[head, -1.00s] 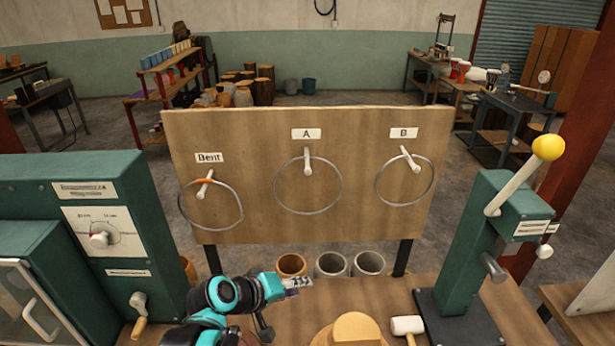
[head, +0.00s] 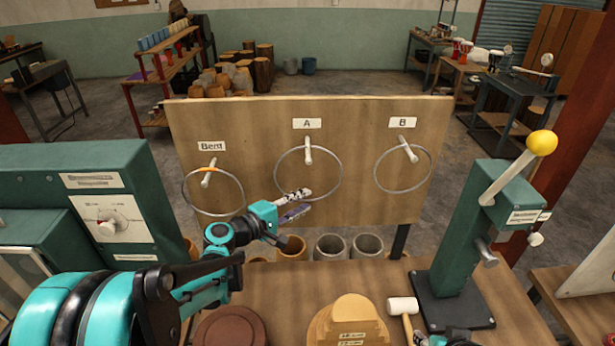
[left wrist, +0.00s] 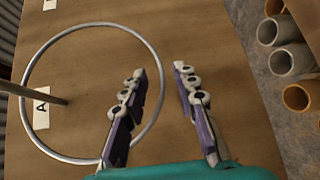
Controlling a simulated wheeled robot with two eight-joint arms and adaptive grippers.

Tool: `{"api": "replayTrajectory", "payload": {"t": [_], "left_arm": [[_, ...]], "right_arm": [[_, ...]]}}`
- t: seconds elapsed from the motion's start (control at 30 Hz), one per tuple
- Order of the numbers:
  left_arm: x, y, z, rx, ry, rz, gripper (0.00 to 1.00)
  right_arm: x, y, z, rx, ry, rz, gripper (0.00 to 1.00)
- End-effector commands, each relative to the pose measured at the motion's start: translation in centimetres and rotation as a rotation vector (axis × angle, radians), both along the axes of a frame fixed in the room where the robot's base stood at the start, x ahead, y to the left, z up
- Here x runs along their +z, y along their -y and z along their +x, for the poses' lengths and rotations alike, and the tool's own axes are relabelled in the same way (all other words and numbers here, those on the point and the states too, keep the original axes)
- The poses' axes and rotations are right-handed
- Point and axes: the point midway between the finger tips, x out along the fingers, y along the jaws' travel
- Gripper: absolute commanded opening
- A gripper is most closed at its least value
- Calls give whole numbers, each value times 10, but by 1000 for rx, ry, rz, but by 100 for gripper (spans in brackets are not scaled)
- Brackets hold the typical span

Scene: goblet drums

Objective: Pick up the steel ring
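Three steel rings hang on pegs of an upright wooden board (head: 360,205). The ring under label A (head: 342,172) is in the middle. The ring under B (head: 403,192) hangs to the right. The ring under Bent (head: 183,190), at the left, has an orange mark at its top. My left gripper (head: 302,203) is open and empty, in front of the lower part of ring A. In the left wrist view, one finger of my left gripper (left wrist: 160,75) overlaps ring A (left wrist: 24,90); contact cannot be told. Only a small part of my right arm shows at the bottom edge.
A green machine (head: 95,185) stands left. A green lever press (head: 462,245) with a yellow knob stands right. A mallet (head: 403,306) and stacked wooden discs (head: 350,315) lie in front. Several cylinders (head: 329,246) stand below the board.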

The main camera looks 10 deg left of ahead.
Motion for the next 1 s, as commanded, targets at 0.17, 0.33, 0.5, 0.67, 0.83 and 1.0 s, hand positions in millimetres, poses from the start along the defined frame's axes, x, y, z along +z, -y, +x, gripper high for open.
{"api": "replayTrajectory", "payload": {"t": [0.17, 0.33, 0.5, 0.67, 0.83, 1.0], "left_arm": [[-4, 12, 17, -2, 1, 0, 29], [-3, 11, 17, 0, 1, 1, 29], [-3, 11, 17, 0, 1, 1, 0], [-3, 11, 17, 0, 0, 1, 0], [-3, 11, 17, 0, 0, 1, 0], [8, 11, 16, 0, 1, 1, 0]], "right_arm": [[-3, 0, 0, 0, 0, 0, 40], [-3, 0, 0, 0, 0, 0, 40], [-3, 0, 0, 0, 0, 0, 40], [-3, 0, 0, 0, 0, 0, 40], [-3, 0, 0, 0, 0, 0, 40], [1, 0, 0, 0, 0, 0, 40]]}}
